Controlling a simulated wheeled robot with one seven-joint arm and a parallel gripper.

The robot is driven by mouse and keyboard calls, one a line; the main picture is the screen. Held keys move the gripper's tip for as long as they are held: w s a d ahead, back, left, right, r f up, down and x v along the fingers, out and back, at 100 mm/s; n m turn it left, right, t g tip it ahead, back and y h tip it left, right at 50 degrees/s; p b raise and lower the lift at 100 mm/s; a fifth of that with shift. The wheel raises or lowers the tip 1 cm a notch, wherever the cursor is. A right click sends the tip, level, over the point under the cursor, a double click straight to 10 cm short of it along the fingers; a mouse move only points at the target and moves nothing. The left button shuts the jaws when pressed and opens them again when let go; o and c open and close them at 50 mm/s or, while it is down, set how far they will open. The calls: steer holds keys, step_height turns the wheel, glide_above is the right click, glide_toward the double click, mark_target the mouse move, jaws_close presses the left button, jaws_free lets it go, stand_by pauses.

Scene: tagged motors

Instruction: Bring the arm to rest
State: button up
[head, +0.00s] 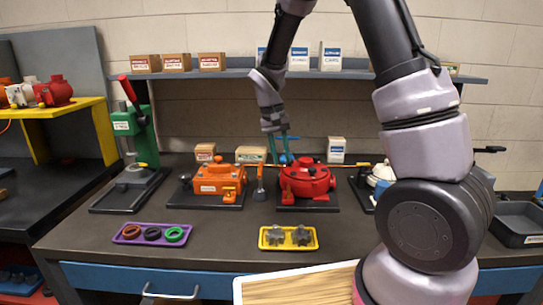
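My arm (424,145) rises at the right of the head view and bends over the bench (215,240). My gripper (280,158) hangs pointing down near the middle, in front of the back wall.
An orange motor (219,178), a green press (134,130), a purple tray (153,243) with rings and a yellow tray (262,243) with grey parts stand on the bench. A shelf (225,73) with boxes runs behind. My arm partly hides a white-topped device (381,174).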

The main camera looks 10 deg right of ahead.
steer(key=s+d+r+m+t+y, duration=0.1)
steer(key=s+d+r+t+y, duration=0.2)
steer(key=r, duration=0.5)
steer(key=s+d+r, duration=0.2)
steer(key=s+r, duration=0.3)
steer(key=r, duration=0.2)
steer(key=s+d+r+t, duration=0.1)
steer(key=s+r+t, duration=0.1)
steer(key=s+r, duration=0.2)
steer(key=s+d+r+m+t+y, duration=0.1)
steer(key=s+r, duration=0.3)
steer(key=s, duration=0.4)
steer(key=shift+s+d+t, duration=0.2)
steer(key=shift+d+t, duration=0.55)
steer(key=shift+t, duration=0.05)
steer(key=shift+r, duration=0.1)
